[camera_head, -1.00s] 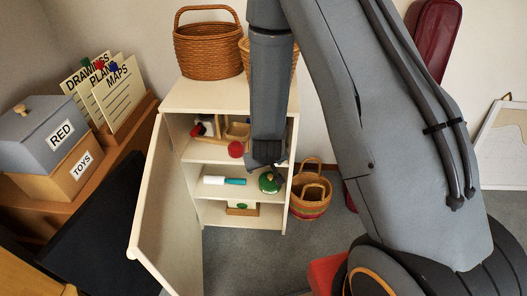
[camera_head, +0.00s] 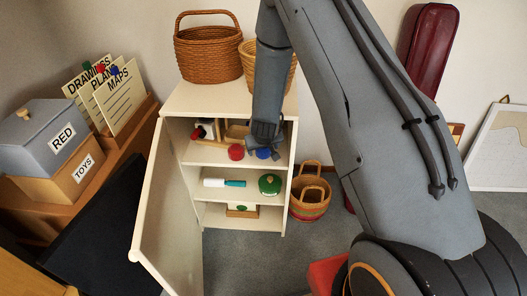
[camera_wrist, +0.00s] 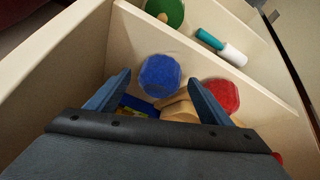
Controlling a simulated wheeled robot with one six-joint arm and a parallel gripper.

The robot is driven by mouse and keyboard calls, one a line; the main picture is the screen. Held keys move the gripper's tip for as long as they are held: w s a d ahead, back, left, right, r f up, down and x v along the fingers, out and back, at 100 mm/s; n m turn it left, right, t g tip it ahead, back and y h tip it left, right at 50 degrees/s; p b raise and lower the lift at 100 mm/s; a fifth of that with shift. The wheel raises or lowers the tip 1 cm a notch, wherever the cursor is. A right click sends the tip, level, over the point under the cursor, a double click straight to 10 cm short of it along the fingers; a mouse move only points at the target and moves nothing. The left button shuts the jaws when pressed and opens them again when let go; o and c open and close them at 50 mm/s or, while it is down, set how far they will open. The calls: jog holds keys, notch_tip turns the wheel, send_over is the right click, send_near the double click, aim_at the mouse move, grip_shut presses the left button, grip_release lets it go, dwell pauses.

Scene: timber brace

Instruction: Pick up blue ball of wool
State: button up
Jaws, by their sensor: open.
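The blue ball of wool (camera_wrist: 160,76) lies on the upper shelf of the open cabinet, near its front edge. In the head view the blue ball (camera_head: 264,153) shows just below my gripper (camera_head: 265,130), partly covered by it. In the wrist view my gripper (camera_wrist: 157,84) is open, with one finger on each side of the picture. The blue ball is ahead of the fingertips and between their lines, closer to the left finger. I cannot tell whether either finger touches it. A red ball (camera_wrist: 222,96) sits beside it, near the right finger.
The cabinet's side wall (camera_wrist: 60,85) is close to the left finger. Wooden items (camera_wrist: 178,108) lie behind the balls. The lower shelf holds a green round object (camera_head: 270,185) and a white-and-teal cylinder (camera_head: 222,183). The cabinet door (camera_head: 160,200) stands open at left.

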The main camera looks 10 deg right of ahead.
jog(key=shift+w+f, duration=0.2)
jog(key=shift+f, duration=0.1)
jog(key=c, duration=1.2)
jog(key=shift+o, duration=0.2)
jog(key=shift+r, duration=0.15)
